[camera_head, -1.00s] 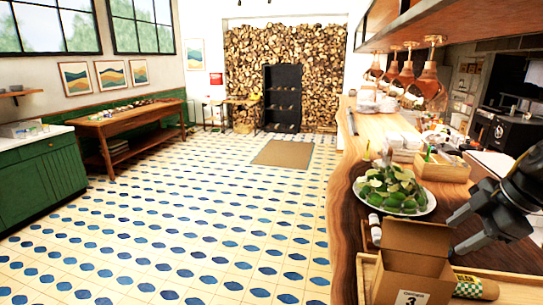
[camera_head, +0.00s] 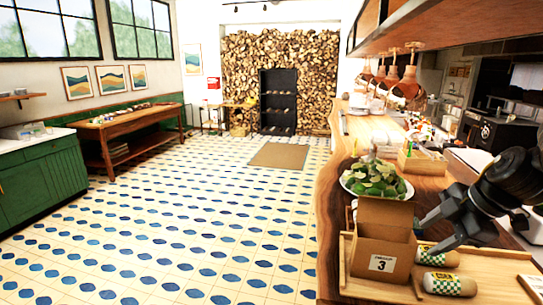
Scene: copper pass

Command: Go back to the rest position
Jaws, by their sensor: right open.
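My right gripper (camera_head: 431,231) comes in from the right edge, above the counter's near end. Its two dark fingers are apart and nothing is between them. It hangs over the wooden tray, just right of the open cardboard box (camera_head: 381,262) marked 3. Two wrapped rolls, one nearer (camera_head: 449,284) and one farther (camera_head: 437,256), lie on the tray right of the box, below the gripper. My left gripper is not in view.
The wooden counter (camera_head: 337,150) runs away along the right, with a plate of limes (camera_head: 373,184) behind the box and copper lamps (camera_head: 408,82) above. The tiled floor at left is open, with a brown mat (camera_head: 279,155). A green cabinet (camera_head: 38,180) stands at far left.

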